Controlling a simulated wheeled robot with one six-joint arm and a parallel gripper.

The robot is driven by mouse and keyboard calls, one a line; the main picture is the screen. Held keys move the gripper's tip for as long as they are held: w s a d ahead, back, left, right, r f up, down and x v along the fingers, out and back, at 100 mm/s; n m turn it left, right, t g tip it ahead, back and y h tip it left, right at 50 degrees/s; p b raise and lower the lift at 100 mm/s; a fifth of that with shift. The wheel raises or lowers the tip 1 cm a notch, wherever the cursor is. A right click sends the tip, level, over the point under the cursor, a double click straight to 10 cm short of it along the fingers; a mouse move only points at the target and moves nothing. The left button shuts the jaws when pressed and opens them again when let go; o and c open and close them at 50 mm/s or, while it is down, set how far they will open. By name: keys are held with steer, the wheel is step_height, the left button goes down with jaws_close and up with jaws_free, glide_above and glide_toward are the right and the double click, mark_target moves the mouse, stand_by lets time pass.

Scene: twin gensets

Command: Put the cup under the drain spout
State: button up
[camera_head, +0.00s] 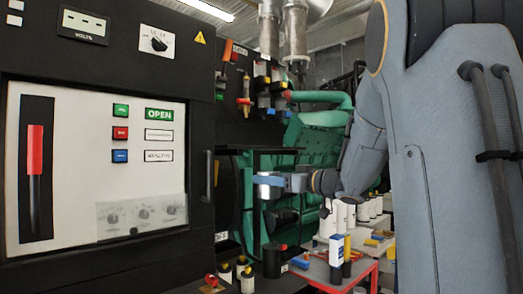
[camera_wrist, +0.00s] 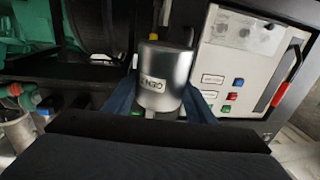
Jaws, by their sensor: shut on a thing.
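My gripper (camera_head: 283,182) is shut on a silver metal cup (camera_wrist: 163,78). In the wrist view the cup is between the blue fingers, with a pale label whose lettering looks upside down. In the head view the cup (camera_head: 266,192) is partly covered by a blue finger and is held in the air in front of the green genset (camera_head: 318,140). I cannot make out the drain spout for certain. A small yellow part (camera_wrist: 153,37) shows just beyond the cup in the wrist view.
A black control cabinet (camera_head: 195,130) with a red-handled lever (camera_head: 35,150) fills the left. A red-edged table (camera_head: 325,275) with several bottles and cans stands below the arm. Pipes with a red valve (camera_wrist: 12,90) show at left in the wrist view.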

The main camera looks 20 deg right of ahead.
steer(key=s+d+r, duration=0.3)
steer(key=s+r, duration=0.1)
steer(key=r, duration=0.2)
steer(key=s+d+r+m+h, duration=0.1)
steer(key=s+d+r, duration=0.3)
steer(key=r, duration=0.3)
steer(key=s+d+r+t+h, duration=0.1)
steer(key=s+d+r, duration=0.2)
steer(key=s+r, duration=0.2)
step_height(320, 180, up, 2)
steer(key=shift+s+d+r, duration=0.25)
steer(key=shift+s+d, duration=0.05)
steer(key=shift+w, duration=0.2)
